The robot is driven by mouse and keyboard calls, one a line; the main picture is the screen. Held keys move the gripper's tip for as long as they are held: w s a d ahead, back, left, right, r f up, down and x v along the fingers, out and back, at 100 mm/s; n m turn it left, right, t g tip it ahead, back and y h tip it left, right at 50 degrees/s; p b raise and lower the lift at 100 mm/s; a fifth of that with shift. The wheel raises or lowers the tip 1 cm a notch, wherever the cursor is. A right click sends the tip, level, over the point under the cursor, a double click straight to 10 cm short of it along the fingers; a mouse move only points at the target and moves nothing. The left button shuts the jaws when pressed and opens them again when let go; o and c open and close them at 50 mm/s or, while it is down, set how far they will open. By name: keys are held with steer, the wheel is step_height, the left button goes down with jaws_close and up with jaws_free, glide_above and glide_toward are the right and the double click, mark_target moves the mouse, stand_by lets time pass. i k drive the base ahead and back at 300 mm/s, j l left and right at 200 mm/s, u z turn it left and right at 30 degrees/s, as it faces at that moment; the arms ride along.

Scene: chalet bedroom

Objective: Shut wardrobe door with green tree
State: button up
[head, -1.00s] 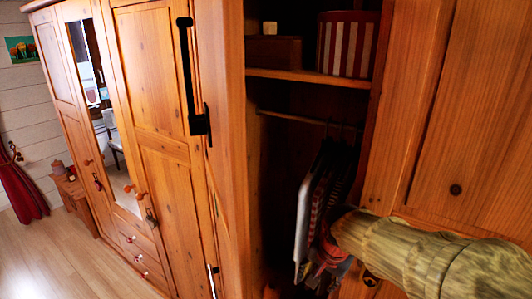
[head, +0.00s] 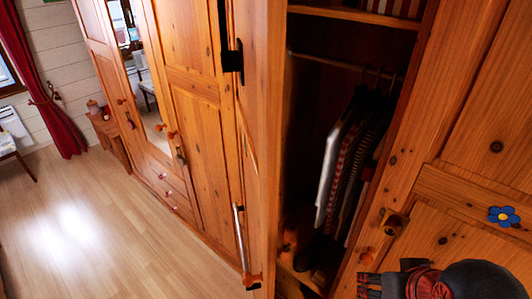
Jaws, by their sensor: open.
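The wooden wardrobe (head: 198,110) stands open at one compartment. A door panel (head: 262,120) stands out nearly edge-on on the left of the opening, with a long metal bar (head: 240,240) low beside it. A second panel (head: 470,120) is on the right of the opening, with a brass-coloured fitting (head: 394,222) and a blue flower (head: 503,215). No green tree shows on either panel. My gripper (head: 368,285) is at the bottom right, in front of the right panel's lower part. It is open and empty, partly cut off by the frame; contact with the panel cannot be told.
Clothes (head: 350,150) hang from a rail inside the compartment, under a shelf (head: 355,16). A mirrored door (head: 140,75) and drawers (head: 165,190) are farther left. The wooden floor (head: 80,230) on the left is clear. A red curtain (head: 50,115) hangs beyond.

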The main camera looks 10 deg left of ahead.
mark_target(256, 60)
steer(key=u, duration=0.75)
